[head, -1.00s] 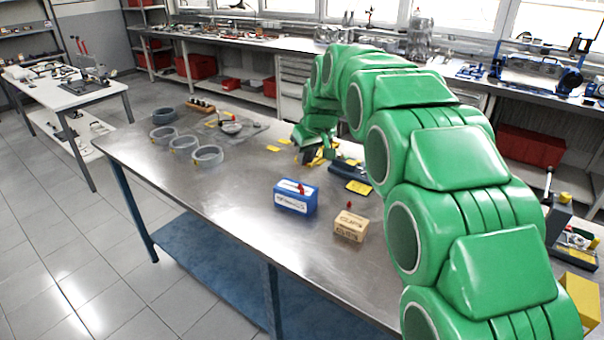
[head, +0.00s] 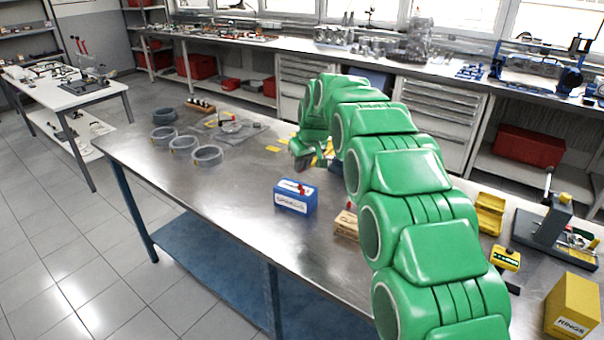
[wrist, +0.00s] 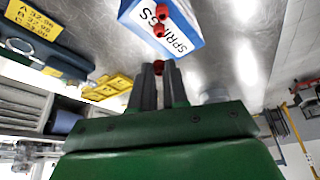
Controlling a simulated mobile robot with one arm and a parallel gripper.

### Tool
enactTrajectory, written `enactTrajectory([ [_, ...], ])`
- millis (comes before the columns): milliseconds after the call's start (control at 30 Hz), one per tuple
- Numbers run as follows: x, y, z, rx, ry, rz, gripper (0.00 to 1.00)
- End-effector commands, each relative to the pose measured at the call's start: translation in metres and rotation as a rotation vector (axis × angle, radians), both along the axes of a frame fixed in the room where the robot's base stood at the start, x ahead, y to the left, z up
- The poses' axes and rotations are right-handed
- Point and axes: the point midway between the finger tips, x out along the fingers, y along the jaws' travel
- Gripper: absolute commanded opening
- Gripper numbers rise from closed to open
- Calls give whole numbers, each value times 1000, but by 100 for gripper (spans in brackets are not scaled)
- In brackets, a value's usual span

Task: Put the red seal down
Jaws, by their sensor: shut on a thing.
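My gripper (wrist: 159,82) is shut on a small red seal (wrist: 159,68), which shows as a dark red piece between the fingertips in the wrist view. In the head view my gripper (head: 301,162) is over the middle of the steel table, and the held seal cannot be made out. The blue-and-white springs box (head: 295,199) stands nearer the table's front edge, with a small red piece (head: 301,189) on top. It also shows ahead of the fingertips in the wrist view (wrist: 183,42), where two red pieces appear on it.
A tan box (head: 345,226) stands right of the springs box, partly behind my arm. Three grey rings (head: 208,156) and another darker one lie at the table's left. Yellow labels (head: 273,149) lie near my gripper. The table (head: 225,205) is bare left of the springs box.

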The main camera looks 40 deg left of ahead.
Motion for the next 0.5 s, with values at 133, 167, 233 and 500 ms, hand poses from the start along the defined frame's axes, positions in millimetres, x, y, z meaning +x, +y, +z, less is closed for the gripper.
enactTrajectory([
  [133, 2, 2, -10, -1, 2, 0, 0],
  [167, 1, 2, -13, -3, 4, 0, 0],
  [233, 1, 2, -21, -3, 5, 0, 0],
  [500, 2, 3, -35, 0, 0, 0, 0],
])
